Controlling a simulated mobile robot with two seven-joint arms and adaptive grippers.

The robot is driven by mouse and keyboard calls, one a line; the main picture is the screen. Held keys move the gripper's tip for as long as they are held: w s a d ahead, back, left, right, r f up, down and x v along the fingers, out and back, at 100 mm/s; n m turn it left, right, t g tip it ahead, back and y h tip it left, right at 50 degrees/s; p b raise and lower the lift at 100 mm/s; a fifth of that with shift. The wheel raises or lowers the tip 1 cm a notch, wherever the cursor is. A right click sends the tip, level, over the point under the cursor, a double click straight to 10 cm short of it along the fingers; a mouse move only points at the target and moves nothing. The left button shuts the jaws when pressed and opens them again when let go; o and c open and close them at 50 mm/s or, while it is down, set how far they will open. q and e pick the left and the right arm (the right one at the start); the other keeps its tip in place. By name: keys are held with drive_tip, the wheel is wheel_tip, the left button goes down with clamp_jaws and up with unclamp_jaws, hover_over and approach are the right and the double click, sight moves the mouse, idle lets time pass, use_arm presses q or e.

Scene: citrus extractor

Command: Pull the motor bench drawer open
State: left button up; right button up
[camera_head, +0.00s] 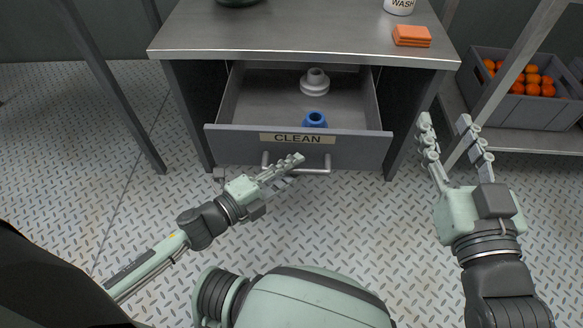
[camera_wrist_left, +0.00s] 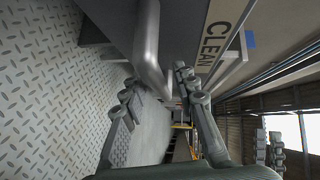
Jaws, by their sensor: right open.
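The grey motor bench drawer (camera_head: 222,147) stands pulled out from under the metal-topped bench (camera_head: 290,45), with a "CLEAN" label on its front. Its bar handle (camera_head: 312,171) also shows in the left wrist view (camera_wrist_left: 147,45). My left gripper (camera_head: 297,165) is at the handle, in front of the drawer. In the left wrist view its fingers (camera_wrist_left: 155,85) are apart, with the bar's end between them in the picture; I cannot tell whether they touch it. My right gripper (camera_head: 445,119) is open and empty, right of the drawer.
A white part (camera_head: 314,83) and a blue part (camera_head: 315,118) are in the drawer. An orange block (camera_head: 411,36) and a "WASH" container (camera_head: 399,6) are on the bench. A crate of oranges (camera_head: 520,112) is on the right shelf. The floor left of the drawer is clear.

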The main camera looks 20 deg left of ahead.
use_arm(q)
drive_tip(key=shift+s, duration=0.1)
drive_tip(key=v, duration=1.2)
idle(0.4)
